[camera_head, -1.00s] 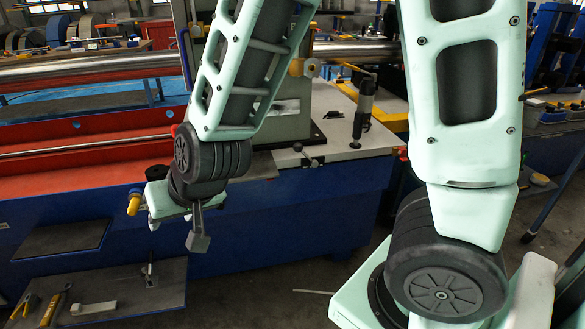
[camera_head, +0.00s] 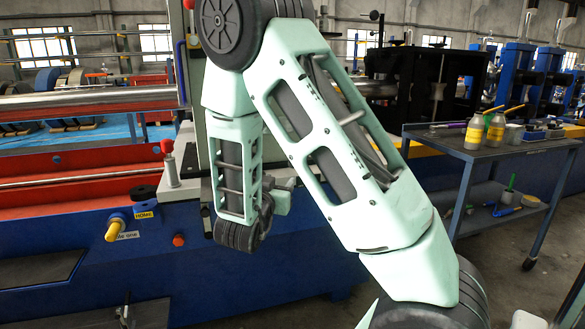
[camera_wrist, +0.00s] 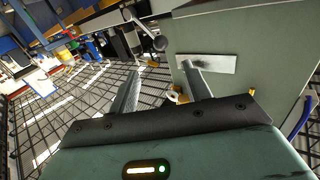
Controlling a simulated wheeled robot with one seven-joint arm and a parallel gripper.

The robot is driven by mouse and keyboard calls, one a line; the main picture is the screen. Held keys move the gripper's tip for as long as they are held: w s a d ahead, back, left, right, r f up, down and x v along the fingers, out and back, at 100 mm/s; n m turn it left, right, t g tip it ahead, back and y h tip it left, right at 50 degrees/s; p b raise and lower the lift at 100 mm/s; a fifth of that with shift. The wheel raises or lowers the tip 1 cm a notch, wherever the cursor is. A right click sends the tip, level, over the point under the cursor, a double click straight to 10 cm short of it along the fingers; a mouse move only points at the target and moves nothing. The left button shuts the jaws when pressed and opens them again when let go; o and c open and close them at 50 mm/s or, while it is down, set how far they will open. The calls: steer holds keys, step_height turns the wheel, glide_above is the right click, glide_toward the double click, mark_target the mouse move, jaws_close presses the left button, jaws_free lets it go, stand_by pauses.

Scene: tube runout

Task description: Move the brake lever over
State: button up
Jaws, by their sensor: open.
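In the wrist view my gripper (camera_wrist: 161,68) shows two grey fingers spread apart with nothing between them. In the head view my arm hides this lever, and my gripper's fingers cannot be made out behind the wrist.
A grey-green panel (camera_wrist: 245,50) with a pale plate (camera_wrist: 206,63) stands close on the right in the wrist view. A grey cart (camera_head: 480,150) with bottles stands at the right.

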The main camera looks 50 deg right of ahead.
mark_target(292, 165)
steer(key=b+x, duration=0.1)
steer(key=x, duration=1.3)
steer(key=shift+w+d+f, duration=0.1)
jaws_close()
